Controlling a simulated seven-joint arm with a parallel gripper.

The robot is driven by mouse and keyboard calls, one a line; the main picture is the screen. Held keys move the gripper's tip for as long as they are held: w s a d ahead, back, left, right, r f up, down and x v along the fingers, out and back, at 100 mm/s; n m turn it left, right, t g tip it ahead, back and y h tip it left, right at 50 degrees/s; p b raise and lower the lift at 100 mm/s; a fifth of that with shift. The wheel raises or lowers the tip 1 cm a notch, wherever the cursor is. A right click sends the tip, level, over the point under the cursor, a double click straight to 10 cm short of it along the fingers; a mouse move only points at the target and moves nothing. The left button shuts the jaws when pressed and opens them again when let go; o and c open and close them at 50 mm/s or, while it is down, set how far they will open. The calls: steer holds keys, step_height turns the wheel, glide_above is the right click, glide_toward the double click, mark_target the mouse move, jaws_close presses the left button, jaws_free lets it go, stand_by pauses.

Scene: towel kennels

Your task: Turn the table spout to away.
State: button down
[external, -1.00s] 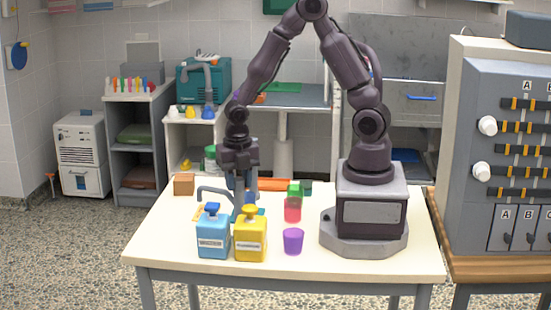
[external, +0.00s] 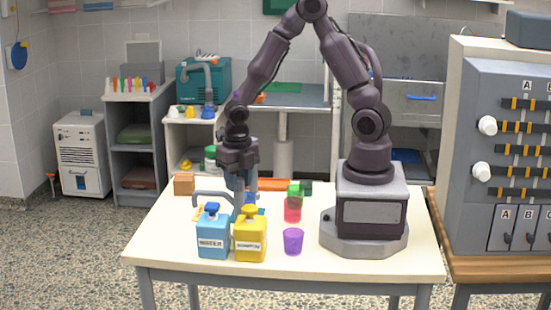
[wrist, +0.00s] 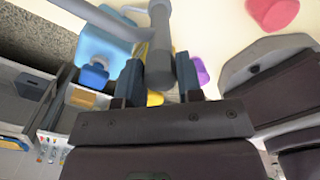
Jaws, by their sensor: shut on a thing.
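The grey table spout (external: 212,193) stands on the near table, behind the blue bottle (external: 212,238) and the yellow bottle (external: 250,239). Its curved tube points left, with the tip bent down. My gripper (external: 241,188) is over the spout's upright part, pointing down. In the wrist view my gripper (wrist: 159,78) has its two blue-grey fingers on either side of a grey spout part (wrist: 159,62), and is shut on it. The spout's base is hidden behind the bottles in the external view.
A brown block (external: 184,185) sits at the back left. The table's left front is clear. A slider panel (external: 525,130) stands at the right.

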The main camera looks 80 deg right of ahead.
steer(key=c, duration=0.8)
jaws_free()
steer(key=shift+r, duration=0.1)
step_height(320, 180, up, 13)
steer(key=shift+f, duration=0.1)
